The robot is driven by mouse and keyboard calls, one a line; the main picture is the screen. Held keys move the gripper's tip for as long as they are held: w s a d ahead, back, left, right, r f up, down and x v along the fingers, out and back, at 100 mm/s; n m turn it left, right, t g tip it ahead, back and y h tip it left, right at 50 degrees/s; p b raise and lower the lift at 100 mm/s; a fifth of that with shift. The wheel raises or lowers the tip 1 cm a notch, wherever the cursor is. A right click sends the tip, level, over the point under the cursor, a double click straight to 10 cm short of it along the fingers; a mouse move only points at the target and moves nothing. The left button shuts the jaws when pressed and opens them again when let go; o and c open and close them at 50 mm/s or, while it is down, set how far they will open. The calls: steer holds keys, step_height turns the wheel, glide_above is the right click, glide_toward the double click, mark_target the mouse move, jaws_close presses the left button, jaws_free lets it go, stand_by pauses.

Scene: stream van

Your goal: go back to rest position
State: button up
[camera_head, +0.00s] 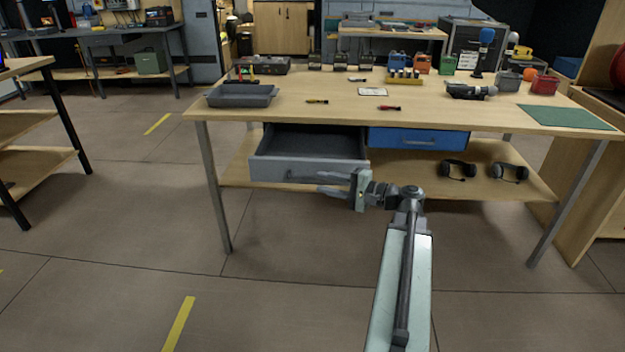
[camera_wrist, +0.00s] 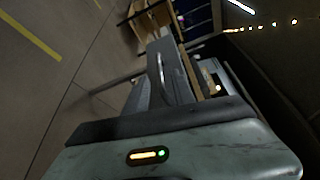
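My gripper (camera_head: 322,182) is in front of the workbench, just below and right of the handle on the grey drawer (camera_head: 300,170). Its two fingers point left and stand apart with nothing between them. The grey drawer is pulled out and looks empty inside. In the wrist view, a grey panel with a bar handle (camera_wrist: 159,78), apparently the drawer front, lies beyond my gripper body. The fingers are not clear there. My arm reaches up from the bottom of the head view.
The blue drawer (camera_head: 418,138) beside it is shut. The workbench top (camera_head: 330,105) carries a grey tray (camera_head: 242,95), screwdrivers, bins and a green mat (camera_head: 565,117). Headsets (camera_head: 459,170) lie on the lower shelf. The floor left of my arm is clear.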

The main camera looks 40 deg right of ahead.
steer(key=shift+s+d, duration=0.25)
steer(key=shift+s, duration=0.3)
